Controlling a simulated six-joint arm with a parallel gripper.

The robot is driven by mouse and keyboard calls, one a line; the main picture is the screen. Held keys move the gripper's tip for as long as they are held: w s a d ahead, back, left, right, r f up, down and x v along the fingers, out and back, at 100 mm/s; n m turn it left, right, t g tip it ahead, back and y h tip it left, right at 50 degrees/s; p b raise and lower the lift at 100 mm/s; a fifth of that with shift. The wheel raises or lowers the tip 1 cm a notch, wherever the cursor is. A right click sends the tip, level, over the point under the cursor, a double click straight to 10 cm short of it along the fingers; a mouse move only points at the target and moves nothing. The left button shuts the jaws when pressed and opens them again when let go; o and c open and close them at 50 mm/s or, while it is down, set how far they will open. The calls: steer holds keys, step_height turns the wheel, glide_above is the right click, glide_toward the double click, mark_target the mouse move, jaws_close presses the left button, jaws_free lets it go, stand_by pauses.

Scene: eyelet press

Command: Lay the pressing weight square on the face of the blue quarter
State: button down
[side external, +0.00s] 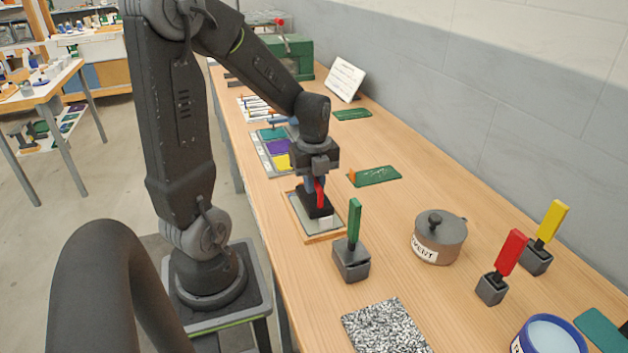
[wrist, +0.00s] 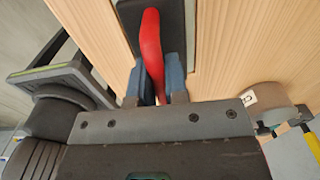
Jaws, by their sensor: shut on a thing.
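My gripper (side external: 319,184) is shut on the red upright handle of the pressing weight, a dark block (side external: 315,204). In the wrist view the blue fingers (wrist: 160,85) close on both sides of the red handle (wrist: 151,45), with the dark block (wrist: 178,18) beyond. The weight is over or in a shallow wood-edged tray (side external: 325,238) with a white label; I cannot tell whether it touches the tray floor. A grey rack (side external: 262,152) behind holds teal, purple (side external: 277,146) and yellow (side external: 282,161) pieces. A blue patch beside it is mostly hidden by my arm; I cannot confirm the blue quarter.
A green-handled block (side external: 352,255), a lidded pot (side external: 438,238), red-handled (side external: 502,265) and yellow-handled (side external: 546,240) blocks and a speckled mat (side external: 385,326) stand at the near right. A green mat (side external: 377,176) lies right of my gripper. Bare bench lies between these things.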

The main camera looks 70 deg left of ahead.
steer(key=shift+f, duration=0.9)
stand_by(1.3)
steer(key=c, duration=1.1)
jaws_free()
steer(key=shift+o, duration=0.2)
step_height(320, 180, up, 14)
steer(key=s+d+n+t, duration=0.2)
steer(key=d+n, duration=0.6)
steer(key=n, duration=0.1)
steer(key=s+d+n+t, duration=0.2)
steer(key=d+n+t, duration=0.1)
steer(key=d+n, duration=0.6)
steer(key=shift+s+d+r+t, duration=0.25)
steer(key=shift+s+r+t, duration=0.05)
steer(key=shift+r, duration=0.05)
